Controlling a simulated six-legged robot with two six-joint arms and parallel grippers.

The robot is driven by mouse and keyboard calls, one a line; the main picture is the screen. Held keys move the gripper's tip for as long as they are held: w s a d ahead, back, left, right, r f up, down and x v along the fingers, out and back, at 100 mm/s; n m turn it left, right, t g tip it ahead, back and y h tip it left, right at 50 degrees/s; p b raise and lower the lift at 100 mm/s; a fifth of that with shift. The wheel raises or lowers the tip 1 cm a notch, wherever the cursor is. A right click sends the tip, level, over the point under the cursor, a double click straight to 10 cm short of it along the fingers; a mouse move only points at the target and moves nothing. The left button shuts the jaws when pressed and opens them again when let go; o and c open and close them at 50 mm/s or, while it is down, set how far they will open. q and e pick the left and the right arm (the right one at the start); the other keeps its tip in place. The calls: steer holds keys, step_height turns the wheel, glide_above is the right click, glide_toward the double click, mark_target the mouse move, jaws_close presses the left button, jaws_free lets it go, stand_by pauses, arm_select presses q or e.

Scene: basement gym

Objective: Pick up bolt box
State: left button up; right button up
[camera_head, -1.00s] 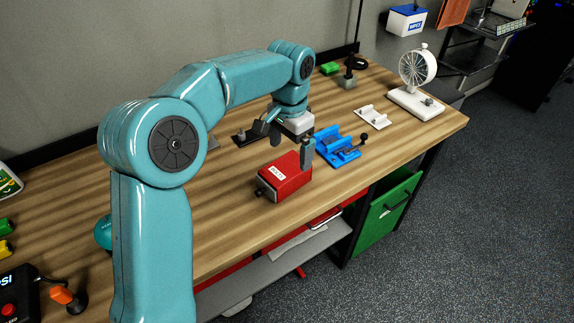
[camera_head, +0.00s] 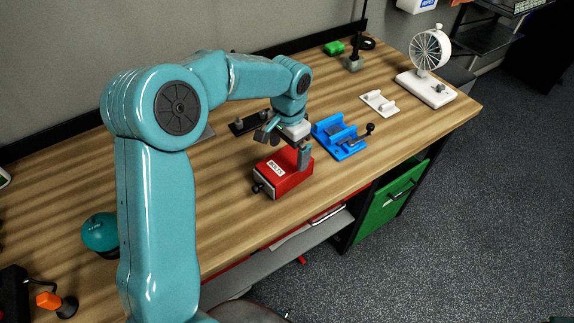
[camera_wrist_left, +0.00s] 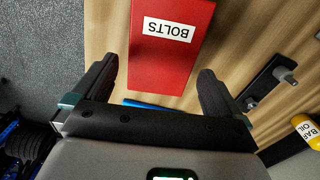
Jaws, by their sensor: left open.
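The bolt box (camera_head: 284,180) is a red box with a white label on the wooden bench, near its front edge. In the left wrist view the red box (camera_wrist_left: 165,65) shows its label reading BOLTS, upside down. My left gripper (camera_head: 283,147) is open above the box in the head view, one finger by its right side. In the left wrist view the open fingers of my left gripper (camera_wrist_left: 160,85) stand at either side of the box's near end, with gaps on both sides. My right gripper is not in view.
A blue fixture (camera_head: 340,137) stands just right of the box. A teal round object (camera_head: 101,232) is at the left. A yellow bottle (camera_wrist_left: 306,130) shows in the wrist view.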

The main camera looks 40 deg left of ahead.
mark_target(287, 161)
arm_select(q)
steer(key=shift+w+f, duration=0.1)
steer(key=shift+f, duration=0.55)
steer(key=f, duration=0.2)
steer(key=f+p, duration=0.1)
steer(key=f, duration=0.2)
steer(key=shift+s+a+f, duration=0.1)
steer(key=shift+s+a, duration=0.05)
steer(key=shift+s, duration=0.3)
steer(key=shift+w, duration=0.15)
steer(key=c, duration=0.8)
